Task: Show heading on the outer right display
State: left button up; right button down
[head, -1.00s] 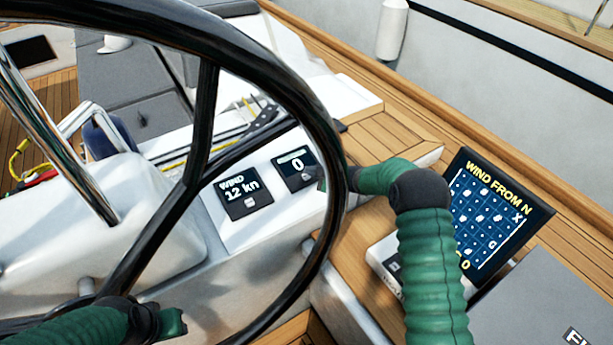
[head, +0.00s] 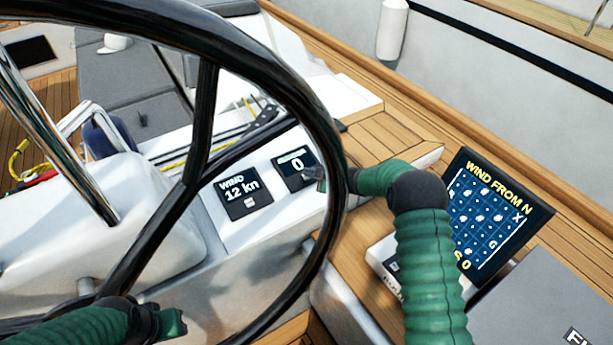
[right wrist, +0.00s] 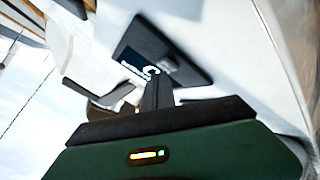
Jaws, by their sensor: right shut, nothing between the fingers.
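The right one of two small dark displays (head: 293,163) on the white console shows a large 0 under a small label that I cannot read. The left display (head: 243,192) reads WIND 12 kn, with a pale button below the text. My right gripper (head: 313,174) is shut and empty, its tip at the lower right part of the right display. In the right wrist view the shut fingers (right wrist: 157,92) overlap the display's edge (right wrist: 185,62); I cannot tell if they touch. The tip hides the display's lower part. My left gripper (head: 170,322) is low at the left, its jaws unclear.
The black steering wheel (head: 328,110) arches in front of the console, and my right arm reaches past its right rim. A larger tilted screen (head: 493,205) reading WIND FROM N stands at the right. Wooden decking (head: 400,140) lies behind.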

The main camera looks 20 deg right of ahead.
jog(key=shift+w+f, duration=0.1)
jog(key=shift+f, duration=0.35)
dwell(0.3)
dwell(0.3)
jog(key=shift+s+r+p, duration=0.2)
jog(key=shift+r+p, duration=0.35)
jog(key=shift+r, duration=0.3)
jog(key=r+p, duration=0.2)
jog(key=s+r+p, duration=0.1)
jog(key=r+p, duration=0.1)
jog(key=r, duration=0.1)
jog(key=shift+s+d, duration=0.1)
jog(key=shift+d, duration=0.1)
dwell(0.4)
